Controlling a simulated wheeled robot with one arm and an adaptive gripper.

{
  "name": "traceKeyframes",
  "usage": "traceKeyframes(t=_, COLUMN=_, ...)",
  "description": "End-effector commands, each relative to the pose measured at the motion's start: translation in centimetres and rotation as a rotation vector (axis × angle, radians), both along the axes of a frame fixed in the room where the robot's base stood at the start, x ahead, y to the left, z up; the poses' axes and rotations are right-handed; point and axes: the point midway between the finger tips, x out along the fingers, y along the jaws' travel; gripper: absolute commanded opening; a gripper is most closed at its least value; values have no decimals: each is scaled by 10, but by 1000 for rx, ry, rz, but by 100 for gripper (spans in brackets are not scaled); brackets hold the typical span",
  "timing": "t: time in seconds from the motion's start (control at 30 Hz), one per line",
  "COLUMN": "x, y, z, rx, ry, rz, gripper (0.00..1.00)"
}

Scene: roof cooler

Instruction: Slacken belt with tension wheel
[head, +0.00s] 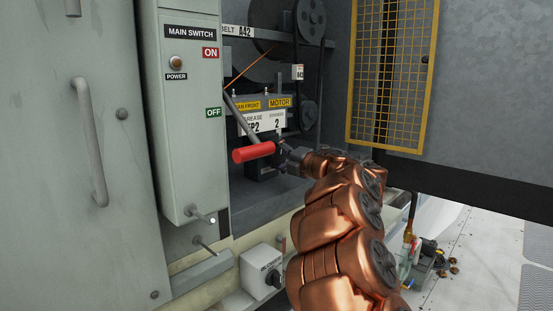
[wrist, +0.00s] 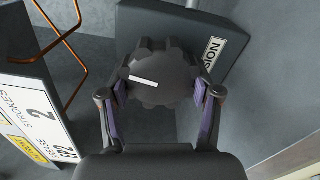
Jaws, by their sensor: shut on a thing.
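The tension wheel (wrist: 160,85) is a dark, lobed knob with a white mark pointing left in the wrist view. It sits on a dark plate (wrist: 222,35) whose label is partly cut off and ends in "SION". My gripper (wrist: 159,92) has its two purple-padded fingers closed on opposite sides of the wheel. In the head view my gripper (head: 288,152) reaches into the cabinet, and the wheel cannot be made out there. The belt drive shows by a large upper pulley (head: 311,18) and a smaller lower pulley (head: 308,114). The belt's tension cannot be told.
A red handle (head: 253,152) on a metal lever sticks out just left of my gripper. The main switch box (head: 190,130) stands left, and a yellow mesh guard (head: 392,75) hangs right. A grease sign (wrist: 35,110) and a copper pipe (wrist: 70,50) lie left of the wheel.

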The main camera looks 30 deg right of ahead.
Motion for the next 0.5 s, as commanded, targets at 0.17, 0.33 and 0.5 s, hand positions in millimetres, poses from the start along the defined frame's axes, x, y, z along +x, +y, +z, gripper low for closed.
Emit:
traceKeyframes(t=0.17, x=0, y=0, z=-1, rx=-4, ry=1, rz=1, gripper=28)
traceKeyframes(t=0.33, x=0, y=0, z=-1, rx=-4, ry=1, rz=1, gripper=28)
traceKeyframes(t=0.5, x=0, y=0, z=-1, rx=-3, ry=1, rz=1, gripper=77)
